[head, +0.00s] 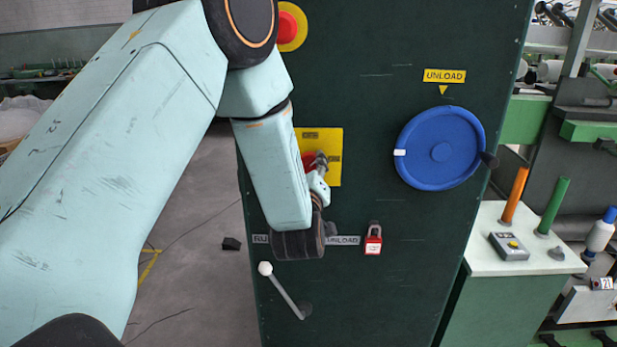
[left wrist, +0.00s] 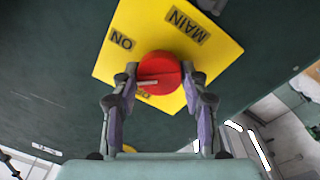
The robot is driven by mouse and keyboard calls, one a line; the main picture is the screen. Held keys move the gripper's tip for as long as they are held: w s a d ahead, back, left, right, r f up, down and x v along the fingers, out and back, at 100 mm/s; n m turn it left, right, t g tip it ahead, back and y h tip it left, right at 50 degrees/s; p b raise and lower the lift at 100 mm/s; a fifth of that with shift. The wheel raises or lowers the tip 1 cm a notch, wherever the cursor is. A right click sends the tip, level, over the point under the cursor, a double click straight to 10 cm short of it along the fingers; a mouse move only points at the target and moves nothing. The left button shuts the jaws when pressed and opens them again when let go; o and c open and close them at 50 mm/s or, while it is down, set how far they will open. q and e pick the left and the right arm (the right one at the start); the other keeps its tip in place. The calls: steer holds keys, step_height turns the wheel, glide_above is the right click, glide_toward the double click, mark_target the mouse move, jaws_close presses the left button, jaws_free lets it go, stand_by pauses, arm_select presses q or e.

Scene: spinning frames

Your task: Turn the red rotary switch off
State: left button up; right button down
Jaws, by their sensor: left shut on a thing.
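The red rotary switch (left wrist: 160,68) is a round knob with a white line on its face, on a yellow plate (left wrist: 115,62). The plate reads MAIN and ON; another label beside the knob is partly covered. The white line lies nearly level in the left wrist view, away from the ON label. My left gripper (left wrist: 160,82) is shut on the knob, one finger on each side. In the head view the gripper (head: 318,172) is at the yellow plate (head: 333,160), and the switch (head: 307,160) is mostly hidden behind it. My right gripper is not in view.
The dark green panel also carries a red emergency button (head: 288,27), a blue handwheel (head: 440,148), a red padlock (head: 373,240) and a white-knobbed lever (head: 283,291) below my wrist. A side table (head: 520,262) stands right of the panel.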

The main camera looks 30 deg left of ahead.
arm_select(q)
steer(key=n+b, duration=0.2)
steer(key=n, duration=0.1)
steer(key=n+b, duration=0.3)
steer(key=shift+f+n, duration=0.2)
steer(key=shift+n, duration=0.1)
steer(key=n+b, duration=0.2)
steer(key=shift+w+r+y+b, duration=0.1)
steer(key=shift+y+b, duration=0.2)
steer(key=shift+r+n+b, duration=0.1)
steer(key=shift+n+b, duration=0.2)
steer(key=shift+n, duration=0.3)
steer(key=shift+r, duration=0.1)
steer(key=o, duration=1.1)
steer(key=shift+w, duration=0.15)
steer(key=shift+o, duration=0.2)
steer(key=shift+s, duration=0.2)
